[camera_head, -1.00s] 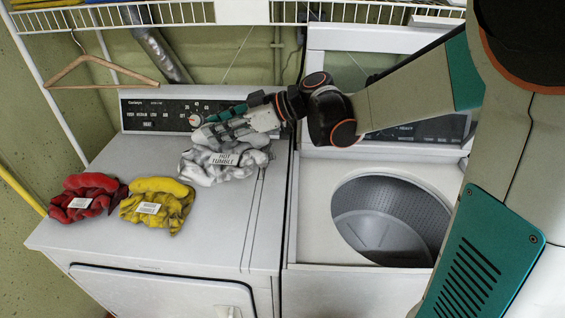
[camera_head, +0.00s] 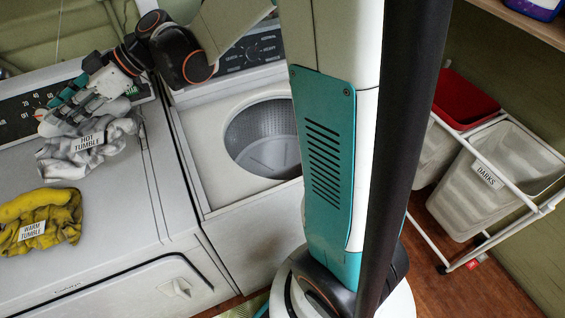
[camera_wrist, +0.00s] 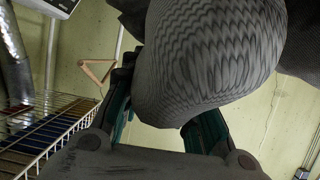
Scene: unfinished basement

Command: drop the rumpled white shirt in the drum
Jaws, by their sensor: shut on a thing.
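The rumpled white shirt (camera_head: 88,148), with a "HOT TUMBLE" label, is at the back right of the left machine's top. My gripper (camera_head: 72,112) is at the shirt's upper side and shut on it. I cannot tell whether the shirt still touches the machine top. In the wrist view, grey-white cloth (camera_wrist: 205,65) bulges between the fingers (camera_wrist: 160,115) and fills much of the picture. The open drum (camera_head: 262,145) is in the right machine, to the right of the shirt. Its metal inside shows no cloth, but my body hides its right edge.
A yellow cloth (camera_head: 40,220) labelled "WARM TUMBLE" lies at the front left. A "DARKS" hamper (camera_head: 465,195) and a red bin (camera_head: 462,98) stand in a white frame at the right. The wrist view shows a wire shelf (camera_wrist: 45,135) and a hanger (camera_wrist: 97,72).

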